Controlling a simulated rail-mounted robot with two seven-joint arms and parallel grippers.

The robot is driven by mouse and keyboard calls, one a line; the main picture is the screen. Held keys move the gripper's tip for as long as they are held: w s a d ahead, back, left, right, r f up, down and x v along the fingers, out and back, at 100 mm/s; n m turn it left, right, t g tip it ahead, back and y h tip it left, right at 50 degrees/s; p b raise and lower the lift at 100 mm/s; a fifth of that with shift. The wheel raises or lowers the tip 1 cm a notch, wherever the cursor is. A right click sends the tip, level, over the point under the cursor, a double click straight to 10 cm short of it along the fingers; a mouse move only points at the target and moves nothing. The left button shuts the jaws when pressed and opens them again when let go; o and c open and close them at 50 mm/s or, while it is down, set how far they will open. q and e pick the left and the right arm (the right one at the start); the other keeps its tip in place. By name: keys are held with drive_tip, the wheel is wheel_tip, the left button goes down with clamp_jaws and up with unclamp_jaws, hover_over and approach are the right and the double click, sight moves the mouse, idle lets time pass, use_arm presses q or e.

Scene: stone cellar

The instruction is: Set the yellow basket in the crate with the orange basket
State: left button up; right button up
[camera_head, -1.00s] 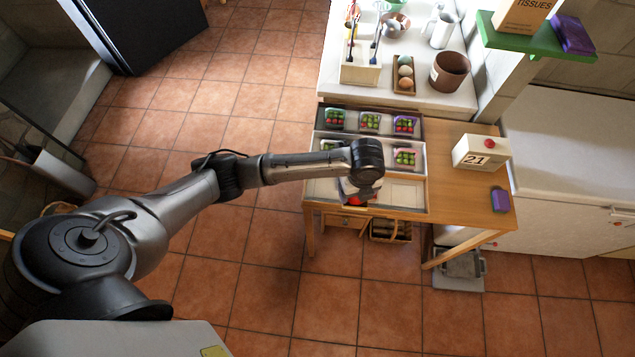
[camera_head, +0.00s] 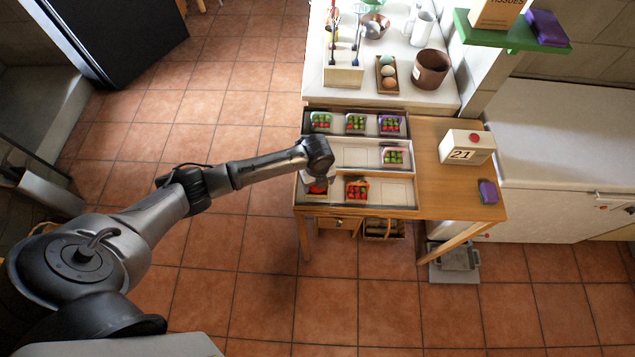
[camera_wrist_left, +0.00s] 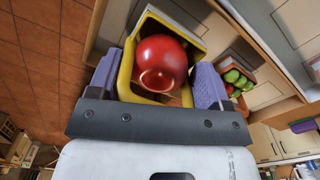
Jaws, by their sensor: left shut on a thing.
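My left gripper (camera_head: 318,178) is shut on the yellow basket (camera_wrist_left: 126,76), which has a large red round thing (camera_wrist_left: 160,64) in it. In the wrist view the purple-padded fingers of my gripper (camera_wrist_left: 157,84) sit on both sides of the basket. The head view shows it at the left compartment of the front crate (camera_head: 395,193); I cannot tell whether it touches the floor. The orange basket (camera_head: 357,188), with red and green pieces, sits in that crate's middle compartment and also shows in the wrist view (camera_wrist_left: 236,82). My right gripper is not in view.
The front crate's right compartment is empty. A white middle crate (camera_head: 355,154) and a dark back crate (camera_head: 361,112) hold other small baskets. A calendar block (camera_head: 466,149) and a purple item (camera_head: 487,192) stand on the table's right. A green shelf (camera_head: 500,37) hangs behind.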

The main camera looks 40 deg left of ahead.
use_arm(q)
drive_tip(key=shift+f, duration=0.75)
drive_tip(key=shift+f, duration=0.15)
drive_tip(key=o, duration=1)
